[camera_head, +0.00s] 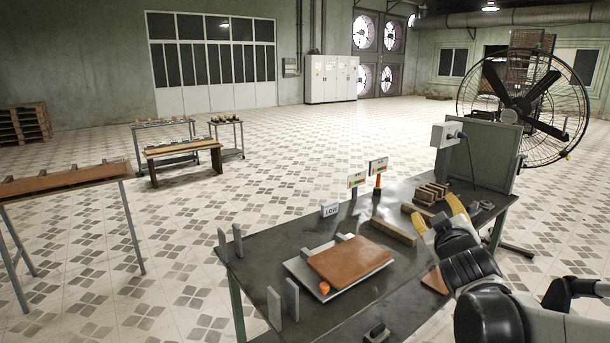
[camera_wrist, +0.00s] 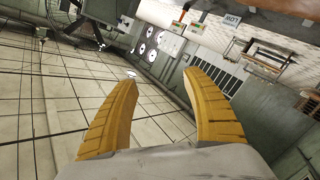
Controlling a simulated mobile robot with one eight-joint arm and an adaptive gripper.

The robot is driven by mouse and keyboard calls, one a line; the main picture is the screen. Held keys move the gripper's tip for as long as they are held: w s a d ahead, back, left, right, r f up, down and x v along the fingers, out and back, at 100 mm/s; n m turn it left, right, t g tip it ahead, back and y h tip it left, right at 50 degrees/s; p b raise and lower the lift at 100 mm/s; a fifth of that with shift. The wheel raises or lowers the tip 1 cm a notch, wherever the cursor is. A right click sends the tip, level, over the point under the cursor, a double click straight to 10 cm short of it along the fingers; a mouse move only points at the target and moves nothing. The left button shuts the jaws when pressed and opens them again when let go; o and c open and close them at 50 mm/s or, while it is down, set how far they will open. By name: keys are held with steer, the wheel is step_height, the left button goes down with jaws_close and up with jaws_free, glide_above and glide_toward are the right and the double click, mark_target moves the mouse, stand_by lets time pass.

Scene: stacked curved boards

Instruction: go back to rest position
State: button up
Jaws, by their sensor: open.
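My gripper (camera_head: 438,214) is raised above the right part of the dark table (camera_head: 238,262) in the head view. Its two yellow fingers are spread apart with nothing between them, as the wrist view (camera_wrist: 160,108) also shows. A brown curved board (camera_head: 349,262) lies on a light metal plate on the table, to the left of my gripper. Another brown piece is partly hidden behind my arm, so I cannot tell its full shape.
Wooden blocks (camera_head: 429,193) lie at the table's back right, and a long wooden bar (camera_head: 393,232) lies nearer. Upright metal plates (camera_head: 274,308) stand at the left edge, signs (camera_head: 358,179) at the back. A large fan (camera_head: 524,100) stands behind. The floor beyond is mostly clear.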

steer(key=s+a+f+m+g+y, duration=0.1)
steer(key=s+a+f+g, duration=0.2)
steer(key=s, duration=0.6)
steer(key=s+a+f+m+g+y, duration=0.1)
steer(key=s+a+f+m+g, duration=0.1)
steer(key=s+f, duration=0.5)
steer(key=s+a+f+m+g+y, duration=0.1)
steer(key=s+a+f+g, duration=0.3)
steer(key=s, duration=0.8)
steer(key=shift+a+f+m+g+y, duration=0.3)
steer(key=shift+a+f+m, duration=0.2)
steer(key=shift+a+f, duration=0.35)
steer(key=shift+r, duration=0.1)
steer(key=shift+c, duration=0.3)
